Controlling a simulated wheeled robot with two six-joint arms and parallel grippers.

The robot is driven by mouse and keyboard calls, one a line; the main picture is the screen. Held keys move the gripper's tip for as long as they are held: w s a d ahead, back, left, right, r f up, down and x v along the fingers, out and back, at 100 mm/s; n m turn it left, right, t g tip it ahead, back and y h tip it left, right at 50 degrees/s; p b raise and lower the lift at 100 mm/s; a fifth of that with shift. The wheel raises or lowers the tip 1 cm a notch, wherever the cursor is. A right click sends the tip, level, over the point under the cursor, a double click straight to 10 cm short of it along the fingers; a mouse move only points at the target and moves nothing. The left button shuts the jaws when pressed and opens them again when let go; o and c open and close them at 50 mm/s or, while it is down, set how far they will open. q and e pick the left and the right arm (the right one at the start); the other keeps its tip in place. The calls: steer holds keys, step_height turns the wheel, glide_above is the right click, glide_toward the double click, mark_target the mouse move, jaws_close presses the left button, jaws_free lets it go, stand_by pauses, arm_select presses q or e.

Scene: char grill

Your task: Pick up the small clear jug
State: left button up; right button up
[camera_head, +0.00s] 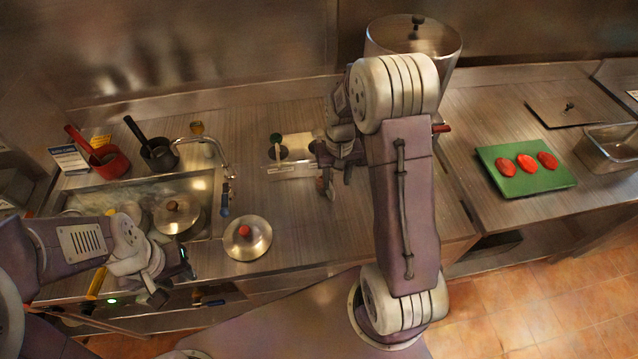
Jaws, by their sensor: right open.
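I cannot make out a small clear jug in the head view; my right arm covers part of the counter where things could be hidden. My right gripper (328,180) is over the counter, right of the inset plate with a dark round item (278,147). It is open, with nothing clearly seen between its fingers. My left gripper (172,283) is low at the front edge of the sink, left of a metal lid with a red knob (247,238). Its fingers are too unclear to tell open from shut.
The sink (200,190) holds pots. A red pot (108,161) and a dark pot (159,154) stand behind it, beside the faucet (222,160). A green board (490,155) with red slices lies right.

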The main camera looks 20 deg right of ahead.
mark_target(333, 200)
steer(key=f, duration=0.1)
steer(key=a+f, duration=0.1)
steer(key=f, duration=0.1)
steer(key=shift+w+f+p, duration=0.15)
steer(key=shift+f+p, duration=0.1)
steer(key=shift+p, duration=0.15)
steer(key=shift+w+a+f, duration=0.1)
steer(key=shift+w+f, duration=0.05)
steer(key=f, duration=0.1)
steer(key=f+p, duration=0.1)
steer(key=f, duration=0.2)
steer(key=shift+s+d+f, duration=0.2)
steer(key=shift+s, duration=0.2)
steer(key=shift+w+f, duration=0.1)
steer(key=shift+f, duration=0.25)
steer(key=shift+w+a, duration=0.1)
steer(key=shift+a, duration=0.1)
arm_select(q)
steer(key=shift+w+a+r, duration=0.1)
steer(key=shift+a+r, duration=0.05)
steer(key=shift+r, duration=0.4)
steer(key=shift+w+a+r, duration=0.1)
steer(key=shift+a+r, duration=0.05)
steer(key=shift+r, duration=0.35)
arm_select(e)
steer(key=shift+d, duration=0.1)
jaws_close()
